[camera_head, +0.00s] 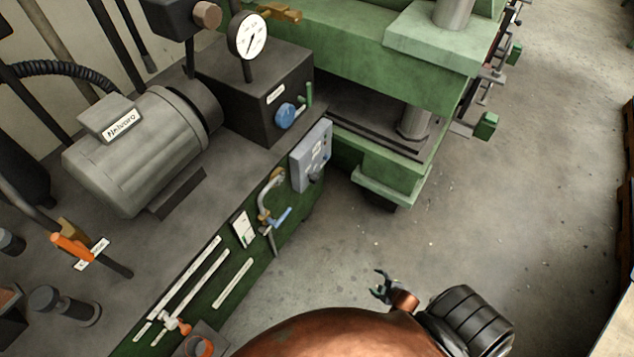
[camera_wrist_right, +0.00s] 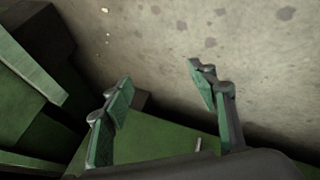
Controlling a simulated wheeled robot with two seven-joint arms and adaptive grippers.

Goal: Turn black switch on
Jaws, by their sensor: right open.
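A grey-blue control box (camera_head: 307,160) is mounted on the side of the green and dark machine base in the head view. A dark switch knob (camera_head: 316,177) shows at its lower front; its setting is too small to tell. My right gripper (camera_head: 382,287) is below and right of the box in the head view, apart from it, over the concrete floor. In the right wrist view its two green-padded fingers (camera_wrist_right: 160,80) are spread with nothing between them. The switch cannot be made out in that view. My left gripper is not in view.
A grey motor (camera_head: 140,150) and a pressure gauge (camera_head: 248,37) on a dark block stand on the machine base. A green press (camera_head: 400,70) stands behind the box. A hooked pipe with a blue handle (camera_head: 277,217) sits beside the box. The concrete floor (camera_head: 480,220) at right is clear.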

